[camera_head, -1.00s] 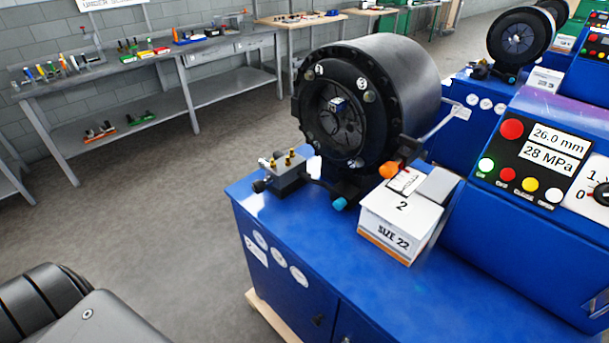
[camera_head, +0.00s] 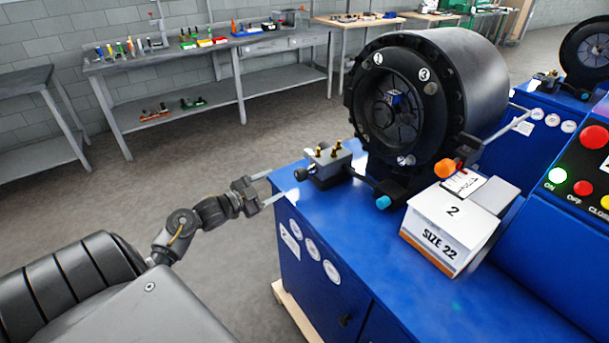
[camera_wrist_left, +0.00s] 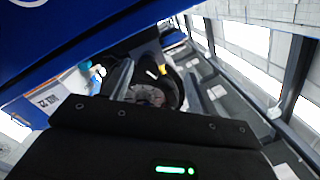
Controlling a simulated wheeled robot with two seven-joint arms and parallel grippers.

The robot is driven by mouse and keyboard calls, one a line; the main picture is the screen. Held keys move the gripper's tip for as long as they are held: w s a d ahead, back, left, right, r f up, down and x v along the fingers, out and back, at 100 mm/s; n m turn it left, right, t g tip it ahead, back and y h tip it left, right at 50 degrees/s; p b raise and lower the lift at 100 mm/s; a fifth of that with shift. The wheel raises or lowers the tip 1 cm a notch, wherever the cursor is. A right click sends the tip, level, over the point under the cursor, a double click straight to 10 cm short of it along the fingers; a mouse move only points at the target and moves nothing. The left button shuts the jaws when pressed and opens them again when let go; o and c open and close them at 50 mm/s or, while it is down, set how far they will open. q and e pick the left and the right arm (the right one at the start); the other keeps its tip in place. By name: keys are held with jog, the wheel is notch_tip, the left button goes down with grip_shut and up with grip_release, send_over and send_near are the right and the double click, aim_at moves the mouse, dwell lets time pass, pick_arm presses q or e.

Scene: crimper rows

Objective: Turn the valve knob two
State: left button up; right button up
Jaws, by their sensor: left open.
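A grey valve block (camera_head: 330,166) with brass fittings sits on the front left corner of the blue crimper bench (camera_head: 352,229). A small black knob (camera_head: 300,174) sticks out of its left side. A light-blue knob (camera_head: 383,202) and an orange knob (camera_head: 445,168) are farther right, below the black crimping head (camera_head: 398,105). No number shows on these knobs, so I cannot tell which is two. My left gripper (camera_head: 274,185) is open and empty, left of the block and apart from the black knob. Its spread fingers also show in the left wrist view (camera_wrist_left: 158,88). My right gripper is out of view.
A white box (camera_head: 455,225) marked 2 and SIZE 22 stands on the bench right of the light-blue knob. A control panel (camera_head: 580,180) is at the right edge. Grey workbenches (camera_head: 205,50) line the back wall. Open floor (camera_head: 225,130) lies left of the crimper.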

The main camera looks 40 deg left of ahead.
aim_at(305, 173)
pick_arm(q)
jog(key=shift+m+h, duration=0.7)
jog(key=shift+h, duration=0.1)
jog(key=w+d, duration=0.1)
jog(key=w, duration=0.2)
jog(key=w+d+r+p, duration=0.1)
jog(key=w+d, duration=0.1)
jog(key=w, duration=0.1)
jog(key=w+d+p, duration=0.1)
jog(key=w+d, duration=0.1)
jog(key=w, duration=0.1)
jog(key=shift+r, duration=0.25)
jog(key=shift+w+d+f, duration=0.1)
jog(key=shift+w+d, duration=0.1)
jog(key=shift+w, duration=0.25)
jog(key=c, duration=1)
jog(key=shift+p, duration=0.4)
